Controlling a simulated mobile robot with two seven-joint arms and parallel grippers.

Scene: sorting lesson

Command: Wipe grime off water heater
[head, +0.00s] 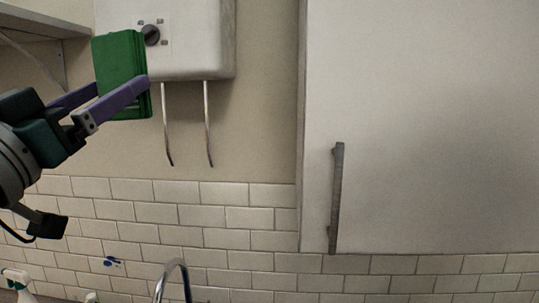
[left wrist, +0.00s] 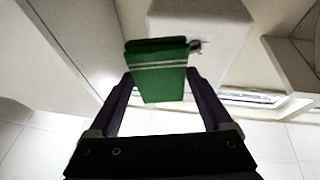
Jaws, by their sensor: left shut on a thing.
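The white water heater (head: 205,40) hangs on the wall at the upper left of the head view, with a dark dial (head: 151,35) on its front and two pipes below. No grime can be made out on the part that shows. My left gripper (head: 122,92) is shut on a green sponge or pad (head: 120,62), held in front of the heater's lower left part, beside the dial. The left wrist view shows the green pad (left wrist: 160,78) between the fingers, with the heater (left wrist: 205,22) behind it. I cannot tell whether pad and heater touch. My right gripper is not in view.
A large white cabinet door (head: 420,130) with a grey handle (head: 337,198) stands to the right. A shelf (head: 40,25) is at the upper left. Below are white tiles, a faucet (head: 174,275) and a spray bottle (head: 18,285). A blue stain (head: 113,262) marks the tiles.

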